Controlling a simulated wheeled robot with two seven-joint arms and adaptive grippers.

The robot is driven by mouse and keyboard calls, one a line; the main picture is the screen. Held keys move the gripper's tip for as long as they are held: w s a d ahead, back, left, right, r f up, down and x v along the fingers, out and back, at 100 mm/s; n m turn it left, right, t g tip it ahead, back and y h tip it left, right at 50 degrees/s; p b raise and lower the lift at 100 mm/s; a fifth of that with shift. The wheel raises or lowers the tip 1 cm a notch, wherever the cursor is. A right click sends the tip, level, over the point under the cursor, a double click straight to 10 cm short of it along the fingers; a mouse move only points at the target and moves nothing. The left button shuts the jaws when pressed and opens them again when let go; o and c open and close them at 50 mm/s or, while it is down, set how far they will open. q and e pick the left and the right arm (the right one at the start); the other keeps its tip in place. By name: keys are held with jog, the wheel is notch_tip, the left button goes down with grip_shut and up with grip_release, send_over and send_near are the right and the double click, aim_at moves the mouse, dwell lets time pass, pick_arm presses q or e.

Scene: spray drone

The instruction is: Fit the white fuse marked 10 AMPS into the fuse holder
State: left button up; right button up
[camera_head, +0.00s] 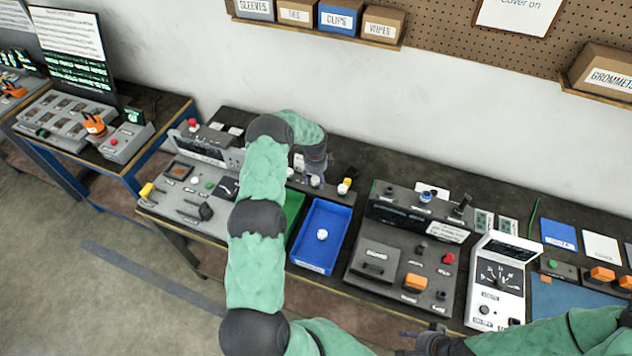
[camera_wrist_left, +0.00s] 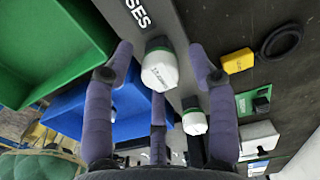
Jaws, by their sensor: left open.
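My left gripper (camera_head: 316,172) is over the grey fuse rack at the back of the bench, fingers down. In the left wrist view its purple fingers (camera_wrist_left: 160,65) are spread. A white fuse (camera_wrist_left: 160,72) with a dark green and black end stands between them, with no clear sign of grip; its small lettering is not legible. A second white fuse (camera_wrist_left: 195,122) stands farther along the rack (camera_wrist_left: 150,15). Another white piece (camera_head: 322,235) lies in the blue tray (camera_head: 309,264). I cannot pick out the fuse holder with certainty. My right gripper (camera_head: 425,340) is partly in view at the bottom edge.
A green bin (camera_wrist_left: 45,50) adjoins the blue tray. A yellow block (camera_wrist_left: 238,61) and a black ring (camera_wrist_left: 281,41) lie beside the rack. A grey control panel (camera_head: 400,255) and a white meter (camera_head: 497,280) stand to the right. A grey console (camera_head: 195,180) stands left.

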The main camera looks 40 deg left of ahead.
aim_at(315, 179)
pick_arm(q)
jog(key=shift+b, duration=0.4)
jog(key=shift+c, duration=0.3)
grip_shut()
jog(key=shift+r, duration=0.15)
jog(key=shift+r+p, duration=0.85)
jog(key=shift+r, duration=1.95)
